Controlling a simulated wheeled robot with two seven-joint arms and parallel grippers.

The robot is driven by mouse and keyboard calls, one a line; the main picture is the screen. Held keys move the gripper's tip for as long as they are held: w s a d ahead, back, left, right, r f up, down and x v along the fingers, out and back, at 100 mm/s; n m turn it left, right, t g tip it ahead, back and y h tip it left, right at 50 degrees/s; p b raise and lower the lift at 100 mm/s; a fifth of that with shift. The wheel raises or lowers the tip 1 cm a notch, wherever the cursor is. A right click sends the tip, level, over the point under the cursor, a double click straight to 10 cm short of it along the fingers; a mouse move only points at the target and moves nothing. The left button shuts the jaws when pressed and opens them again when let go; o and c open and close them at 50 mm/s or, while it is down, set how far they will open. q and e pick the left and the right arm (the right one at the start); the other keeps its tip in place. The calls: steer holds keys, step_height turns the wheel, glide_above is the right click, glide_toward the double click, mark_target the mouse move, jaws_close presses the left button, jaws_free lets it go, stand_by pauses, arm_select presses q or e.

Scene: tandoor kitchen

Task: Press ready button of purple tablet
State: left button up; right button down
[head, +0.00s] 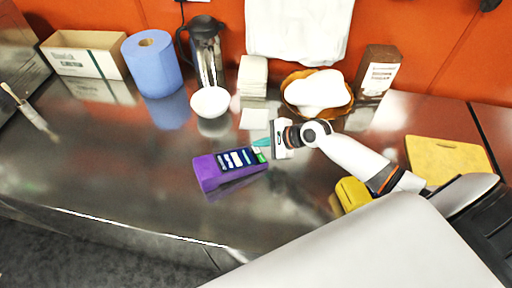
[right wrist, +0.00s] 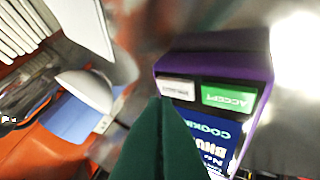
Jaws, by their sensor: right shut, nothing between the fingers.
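The purple tablet (head: 208,175) rests tilted on the steel counter, its screen (head: 238,158) facing up. In the right wrist view its purple rim (right wrist: 215,64) frames a green button reading ACCEPT (right wrist: 228,98) and a pale button (right wrist: 177,89) whose label I cannot read. Below them a blue panel (right wrist: 212,135) starts with "COOKI". No label reading "ready" is legible. My right gripper (head: 259,143) is shut and empty, its teal fingers at the tablet's right end. Its fingertips (right wrist: 161,102) appear close to the pale button; I cannot tell whether they touch. My left gripper is not in view.
A white bowl (head: 210,102), paper roll (head: 153,64), dark jug (head: 206,45), napkin stack (head: 252,76) and bread basket (head: 291,96) stand behind. A yellow object (head: 352,193) lies right, a yellow board (head: 447,157) farther right.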

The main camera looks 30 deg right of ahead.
steer(key=shift+f, duration=0.25)
steer(key=shift+a+f, duration=0.1)
steer(key=shift+f, duration=0.3)
stand_by(0.5)
steer(key=shift+r, duration=0.1)
steer(key=shift+r+p, duration=0.75)
steer(key=shift+p, duration=0.35)
steer(key=r+p, duration=0.2)
steer(key=d+r+p, duration=0.1)
steer(key=r+p, duration=0.2)
stand_by(0.5)
steer(key=shift+s+f, duration=0.1)
stand_by(0.4)
